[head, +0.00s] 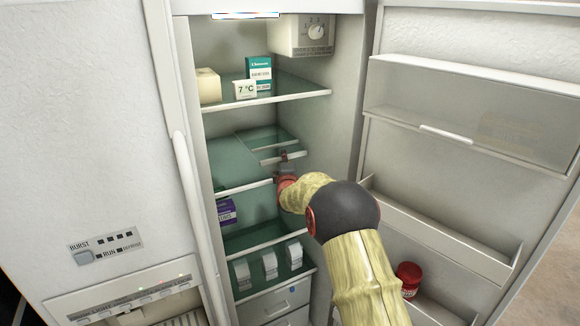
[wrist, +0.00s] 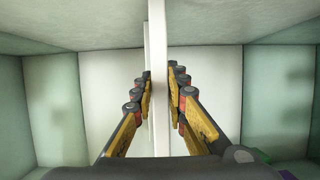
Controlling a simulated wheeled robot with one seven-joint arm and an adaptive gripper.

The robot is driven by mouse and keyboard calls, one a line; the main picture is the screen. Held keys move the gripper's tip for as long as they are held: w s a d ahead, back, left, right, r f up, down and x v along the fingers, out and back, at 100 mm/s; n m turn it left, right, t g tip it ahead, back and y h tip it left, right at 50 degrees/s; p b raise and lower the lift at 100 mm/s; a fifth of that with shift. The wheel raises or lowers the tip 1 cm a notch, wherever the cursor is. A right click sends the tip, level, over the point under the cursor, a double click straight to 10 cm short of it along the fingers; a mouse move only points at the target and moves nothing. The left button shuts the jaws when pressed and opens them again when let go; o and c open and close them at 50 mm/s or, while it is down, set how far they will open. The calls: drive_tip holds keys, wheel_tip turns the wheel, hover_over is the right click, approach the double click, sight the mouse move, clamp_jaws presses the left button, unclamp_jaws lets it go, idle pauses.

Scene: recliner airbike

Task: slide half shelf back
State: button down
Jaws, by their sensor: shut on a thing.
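The half shelf (head: 297,154) is a pale-edged glass shelf in the middle of the open fridge, set back from the front edge of the shelf to its left. My gripper (head: 284,158) reaches into the fridge and is shut on the half shelf's white front edge. In the wrist view, the shelf's edge (wrist: 158,50) runs upright between the two yellow-and-black fingers of my gripper (wrist: 153,92). My wrist and arm hide part of the space below and in front of the shelf.
A purple box (head: 227,212) and white cartons (head: 270,264) stand lower. The open door (head: 470,140) is at right, with a red-lidded jar (head: 408,275).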

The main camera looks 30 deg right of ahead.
drive_tip(key=shift+w+f, duration=0.15)
drive_tip(key=shift+w, duration=0.1)
drive_tip(key=c, duration=1.8)
unclamp_jaws()
drive_tip(key=shift+c, duration=0.2)
drive_tip(key=shift+o, duration=0.4)
